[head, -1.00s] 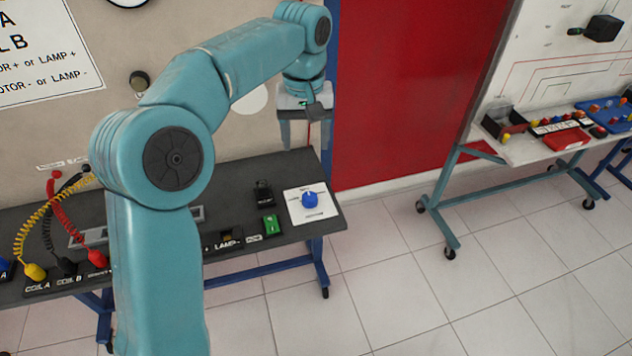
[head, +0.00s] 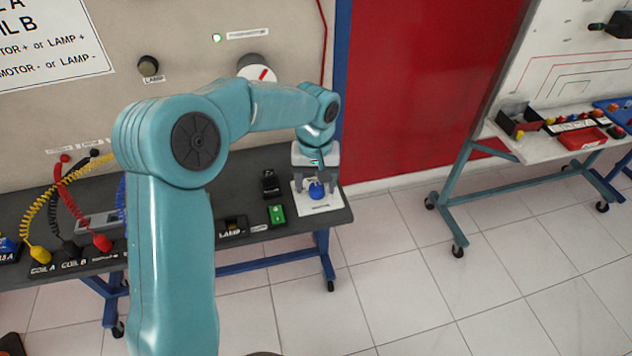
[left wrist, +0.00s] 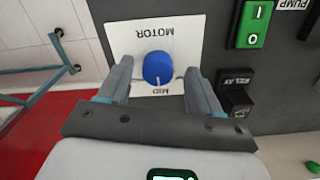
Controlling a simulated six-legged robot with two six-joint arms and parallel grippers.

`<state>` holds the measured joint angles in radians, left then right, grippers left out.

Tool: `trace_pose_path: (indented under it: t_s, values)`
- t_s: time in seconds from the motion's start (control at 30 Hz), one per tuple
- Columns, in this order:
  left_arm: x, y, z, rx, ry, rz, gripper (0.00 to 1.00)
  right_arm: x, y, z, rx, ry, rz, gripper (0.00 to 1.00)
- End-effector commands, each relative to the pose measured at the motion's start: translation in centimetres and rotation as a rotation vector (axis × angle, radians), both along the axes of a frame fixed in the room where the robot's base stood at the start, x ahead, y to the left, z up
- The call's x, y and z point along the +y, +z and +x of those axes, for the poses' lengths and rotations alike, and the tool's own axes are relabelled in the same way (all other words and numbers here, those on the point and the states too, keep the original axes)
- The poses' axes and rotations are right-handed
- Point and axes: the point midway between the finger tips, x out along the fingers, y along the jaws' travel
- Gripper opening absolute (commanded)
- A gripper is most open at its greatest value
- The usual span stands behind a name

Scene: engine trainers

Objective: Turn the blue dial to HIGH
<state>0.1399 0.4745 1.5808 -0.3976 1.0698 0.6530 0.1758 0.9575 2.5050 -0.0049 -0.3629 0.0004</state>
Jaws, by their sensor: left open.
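The blue dial (head: 316,190) sits on a white plate (head: 326,204) at the right end of the dark bench top. In the left wrist view the dial (left wrist: 158,68) has a pale pointer line at its lower edge, toward the printed word MID. The plate (left wrist: 188,28) also reads MOTOR. My left gripper (head: 314,180) is over the dial. In the left wrist view its two open fingers (left wrist: 158,82) stand on either side of the dial, with gaps visible. The HIGH mark cannot be made out. My right gripper does not show.
A green switch (head: 277,214) and a black relay switch (head: 270,183) stand beside the plate. Yellow, black and red cables (head: 78,200) lie at the bench's left. A second bench (head: 540,150) stands at the right, with open floor between.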

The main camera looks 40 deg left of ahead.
Motion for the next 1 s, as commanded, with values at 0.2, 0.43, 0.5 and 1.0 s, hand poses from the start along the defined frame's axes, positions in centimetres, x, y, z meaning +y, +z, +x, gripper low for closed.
trace_pose_path:
  t_s: [0.2,0.43,0.5,1.0]
  values:
    - [-0.01,-0.37,0.15,0.000,0.000,0.000,0.64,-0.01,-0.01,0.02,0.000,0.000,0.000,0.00]
    - [-0.01,-0.34,0.13,0.000,0.000,0.000,0.22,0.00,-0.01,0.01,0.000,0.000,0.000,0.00]
    - [0.00,-0.34,0.12,0.000,0.000,0.000,0.08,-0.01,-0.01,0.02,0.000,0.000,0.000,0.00]
    - [0.03,-0.29,0.16,-0.001,-0.125,0.001,0.08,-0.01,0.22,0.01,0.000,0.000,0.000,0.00]
